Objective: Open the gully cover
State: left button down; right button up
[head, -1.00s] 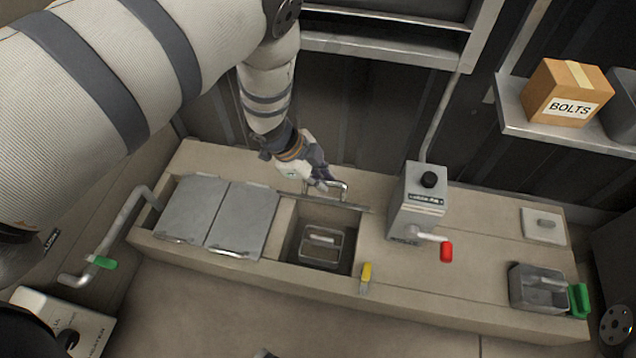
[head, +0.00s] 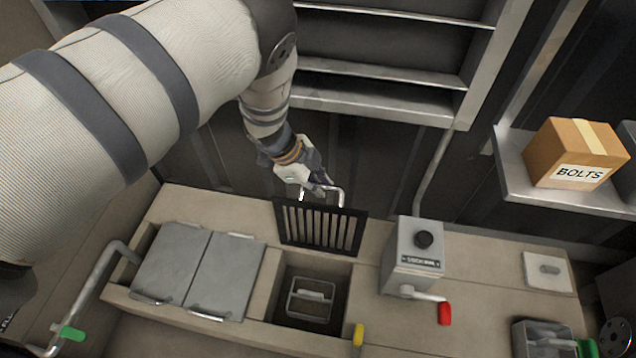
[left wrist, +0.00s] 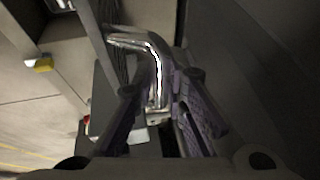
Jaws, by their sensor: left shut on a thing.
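The gully cover (head: 322,228) is a dark slotted grate standing steeply tilted up at the back edge of the open gully (head: 327,283). A bright metal handle (head: 342,197) rises from its top edge. My left gripper (head: 322,188) is shut on this handle, coming from the upper left. In the left wrist view the handle (left wrist: 155,75) lies between the two fingers (left wrist: 155,115), and the dark slats of the cover (left wrist: 113,45) show beside it. Inside the gully sits a metal basket (head: 310,300) with a grip bar. My right gripper is not in view.
Two grey lids (head: 225,277) cover the bench left of the gully. A grey control box (head: 412,252) with a red-handled lever (head: 444,313) stands to the right. A yellow handle (head: 358,335) is at the front edge. A shelf holds a BOLTS box (head: 575,153).

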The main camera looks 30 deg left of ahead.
pick_arm(q)
jog(key=shift+w+r, duration=0.1)
jog(key=shift+w, duration=0.05)
jog(key=c, duration=1.6)
grip_release()
jog(key=v, duration=1.2)
